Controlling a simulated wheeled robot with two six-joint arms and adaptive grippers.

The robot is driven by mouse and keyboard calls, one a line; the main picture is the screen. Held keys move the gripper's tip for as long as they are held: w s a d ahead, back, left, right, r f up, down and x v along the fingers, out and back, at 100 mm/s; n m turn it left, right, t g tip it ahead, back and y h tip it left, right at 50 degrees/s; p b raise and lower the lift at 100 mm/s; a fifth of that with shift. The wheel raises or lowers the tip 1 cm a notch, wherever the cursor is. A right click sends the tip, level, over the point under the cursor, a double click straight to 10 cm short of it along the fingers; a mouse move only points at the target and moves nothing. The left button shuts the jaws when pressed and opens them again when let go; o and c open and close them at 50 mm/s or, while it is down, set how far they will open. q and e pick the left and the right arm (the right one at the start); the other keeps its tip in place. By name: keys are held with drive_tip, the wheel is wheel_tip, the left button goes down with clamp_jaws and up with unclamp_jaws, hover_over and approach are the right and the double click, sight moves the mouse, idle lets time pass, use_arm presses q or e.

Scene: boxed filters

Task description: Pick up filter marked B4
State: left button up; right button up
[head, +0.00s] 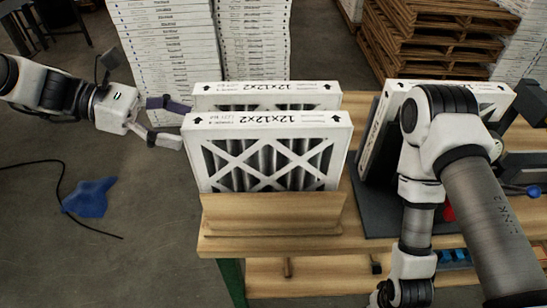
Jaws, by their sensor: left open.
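Two white-framed filters marked 12x12x2 stand upright, one behind the other, in a wooden holder (272,213). The front filter (268,155) shows its pleated face and crossed white lattice. The rear filter (265,97) is mostly hidden behind it. A third filter (374,140) stands at the right, partly covered by my right arm. I cannot read B4 on any of them. My left gripper (186,124) is open at the left edge of the two filters, its fingers pointing right toward them. My right arm bends down at the right, and its gripper fingers do not show.
The holder sits on a wooden workbench (225,245) with a dark mat (372,222). Tall stacks of white boxes (165,45) stand behind at the left, and wooden pallets (425,40) at the back right. A blue cloth-like item (90,197) and a black cable lie on the floor at the left.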

sight(217, 133)
use_arm(q)
drive_tip(key=d, duration=0.1)
drive_tip(key=w+f, duration=0.1)
drive_tip(key=d, duration=0.1)
drive_tip(key=shift+w+d+f+p, duration=0.3)
drive_tip(key=x, duration=0.2)
drive_tip(key=p+x, duration=0.1)
drive_tip(key=shift+s+d+f, duration=0.1)
drive_tip(key=shift+s+d, duration=0.3)
drive_tip(key=shift+d+f, duration=0.1)
drive_tip(key=shift+d, duration=0.1)
drive_tip(key=shift+w+f, duration=0.1)
drive_tip(key=shift+w, duration=0.1)
drive_tip(key=shift+c, duration=0.7)
drive_tip(key=c, duration=0.6)
drive_tip(key=shift+a, duration=0.1)
drive_tip(key=c, duration=0.5)
drive_tip(key=shift+s, duration=0.1)
clamp_jaws()
use_arm(e)
drive_tip(key=shift+w+d+r, duration=0.1)
drive_tip(key=shift+w+r, duration=0.1)
drive_tip(key=shift+r, duration=0.6)
